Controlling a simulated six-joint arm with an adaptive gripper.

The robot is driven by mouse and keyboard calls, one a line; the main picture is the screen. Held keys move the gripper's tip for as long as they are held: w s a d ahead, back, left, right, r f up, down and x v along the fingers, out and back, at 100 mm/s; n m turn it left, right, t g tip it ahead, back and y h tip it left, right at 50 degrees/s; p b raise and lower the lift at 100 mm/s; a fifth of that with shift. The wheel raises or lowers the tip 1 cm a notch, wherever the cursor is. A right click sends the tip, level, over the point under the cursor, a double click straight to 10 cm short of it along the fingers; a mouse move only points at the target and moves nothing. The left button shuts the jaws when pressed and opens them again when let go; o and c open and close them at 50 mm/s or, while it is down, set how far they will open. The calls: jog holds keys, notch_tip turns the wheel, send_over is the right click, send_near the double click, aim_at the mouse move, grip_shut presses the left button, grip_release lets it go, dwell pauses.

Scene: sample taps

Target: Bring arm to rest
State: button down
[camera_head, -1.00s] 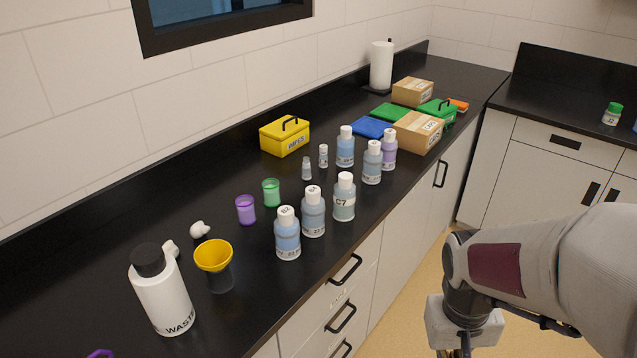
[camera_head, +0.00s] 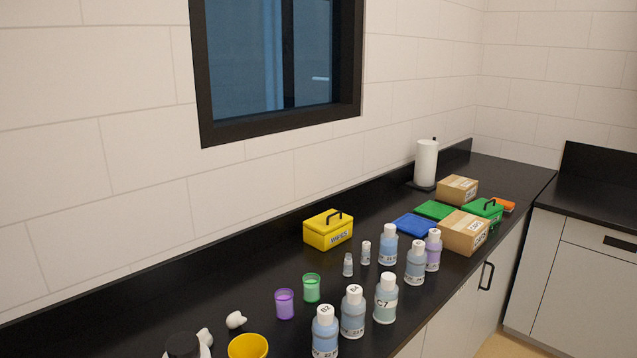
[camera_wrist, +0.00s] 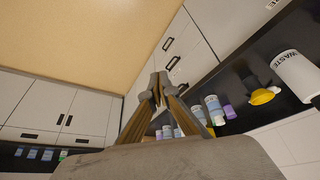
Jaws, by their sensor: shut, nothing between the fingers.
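My gripper (camera_wrist: 160,97) shows in the wrist view, its fingers together and empty. It is clear of the bench, with open floor and white cabinet fronts around it in that view. In the head view neither my arm nor my gripper shows now.
The black bench (camera_head: 262,286) holds several capped bottles, such as bottle C7 (camera_head: 386,300), a purple cup (camera_head: 285,304), a green cup (camera_head: 311,289), a yellow wipes box (camera_head: 328,231) and cardboard boxes (camera_head: 464,234). The white waste bottle (camera_wrist: 296,75) and yellow funnel (camera_wrist: 263,96) show in the wrist view.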

jog(key=shift+s+a+r+n+t, duration=0.15)
jog(key=shift+a+r+t, duration=0.2)
jog(key=shift+r, duration=0.25)
jog(key=shift+s+a+r+n+t, duration=0.15)
jog(key=shift+a+r+t, duration=0.15)
jog(key=shift+r, duration=0.25)
jog(key=shift+w, duration=0.1)
dwell(0.4)
